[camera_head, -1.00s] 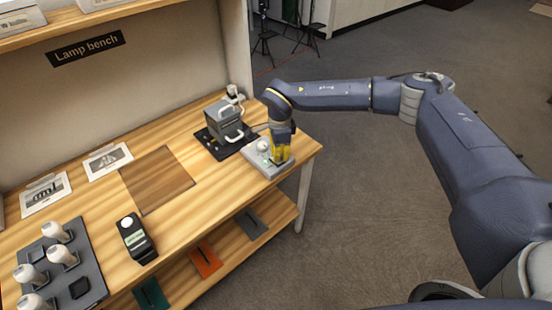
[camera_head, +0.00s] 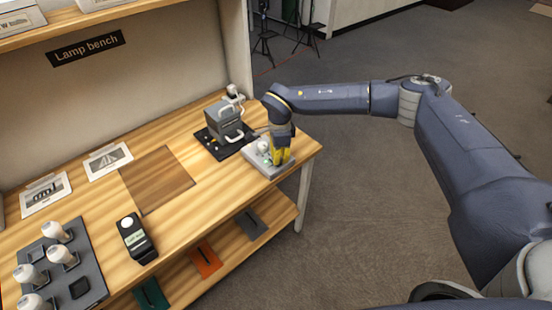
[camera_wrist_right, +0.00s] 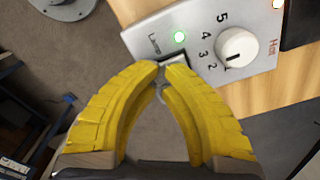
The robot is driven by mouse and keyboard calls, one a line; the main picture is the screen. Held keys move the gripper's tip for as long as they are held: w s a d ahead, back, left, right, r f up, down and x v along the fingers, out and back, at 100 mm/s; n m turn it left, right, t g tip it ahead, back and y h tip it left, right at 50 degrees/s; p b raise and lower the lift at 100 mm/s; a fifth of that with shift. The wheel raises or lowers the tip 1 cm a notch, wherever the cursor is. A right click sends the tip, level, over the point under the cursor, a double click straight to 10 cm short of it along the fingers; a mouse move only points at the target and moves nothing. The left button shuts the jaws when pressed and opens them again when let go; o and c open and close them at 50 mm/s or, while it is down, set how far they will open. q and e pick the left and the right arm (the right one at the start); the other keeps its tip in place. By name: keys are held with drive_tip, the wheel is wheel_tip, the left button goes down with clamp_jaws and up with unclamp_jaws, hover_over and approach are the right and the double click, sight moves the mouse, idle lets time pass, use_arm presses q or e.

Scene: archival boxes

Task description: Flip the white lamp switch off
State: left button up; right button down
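The control box (camera_head: 258,167) is light grey and sits at the bench's right front corner. In the right wrist view the box (camera_wrist_right: 195,22) has a label "Lamp", a lit green light (camera_wrist_right: 180,37), and a white knob (camera_wrist_right: 238,47) with numbers beside it. The white lamp switch (camera_wrist_right: 177,62) is just beyond my fingertips and partly hidden by them. My right gripper (camera_head: 280,160) points down over the box. Its yellow fingers (camera_wrist_right: 163,65) meet at the tips at the switch's edge; whether they touch it I cannot tell. My left gripper is out of view.
A grey lamp device with a handle (camera_head: 226,122) stands on a black plate behind the box. A dark handheld meter (camera_head: 136,238) and a tray (camera_head: 85,285) with white bulbs lie to the left. The middle of the bench is clear.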

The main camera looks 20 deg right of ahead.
drive_tip(key=shift+f, duration=0.4)
drive_tip(key=shift+r, duration=3.5)
